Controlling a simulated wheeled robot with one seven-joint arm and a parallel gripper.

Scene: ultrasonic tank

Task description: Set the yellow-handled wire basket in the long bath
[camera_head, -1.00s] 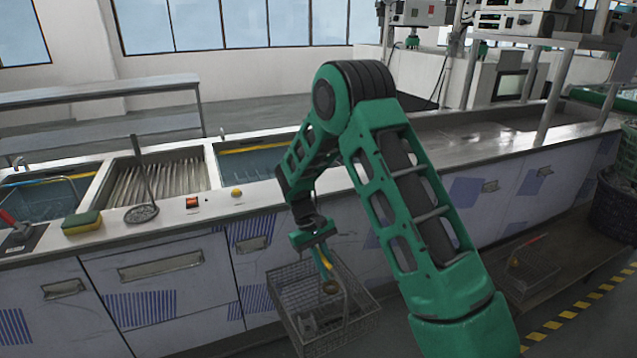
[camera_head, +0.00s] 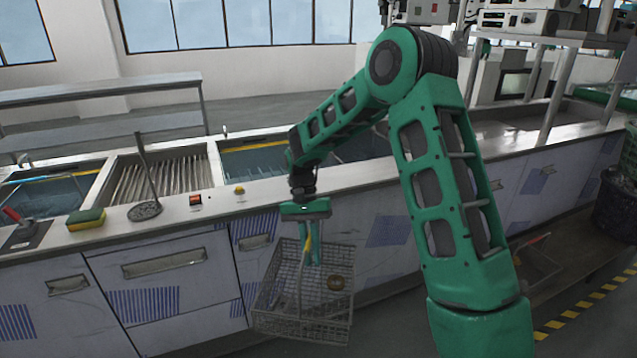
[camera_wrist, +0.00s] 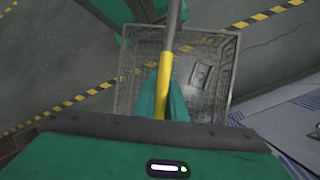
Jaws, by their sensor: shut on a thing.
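The yellow-handled wire basket (camera_head: 272,302) hangs from my gripper (camera_head: 310,252), in front of the cabinet doors and below the counter top. My gripper is shut on its yellow handle (camera_wrist: 160,95). In the head view the basket looks tilted. A round brass-coloured part (camera_head: 335,282) shows in it, and the wrist view shows a grey block-like part (camera_wrist: 201,76). The long bath (camera_head: 262,158), with blue-green liquid and a yellow strip along its far side, is set in the counter behind my gripper. My arm hides part of it.
The counter's front edge (camera_head: 265,192) lies between basket and bath. Left of the bath are a ribbed bay (camera_head: 185,175), a strainer ladle (camera_head: 145,210), a sponge (camera_head: 86,219) and another liquid-filled bath (camera_head: 60,192). A red-handled basket (camera_head: 537,262) sits low at right.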

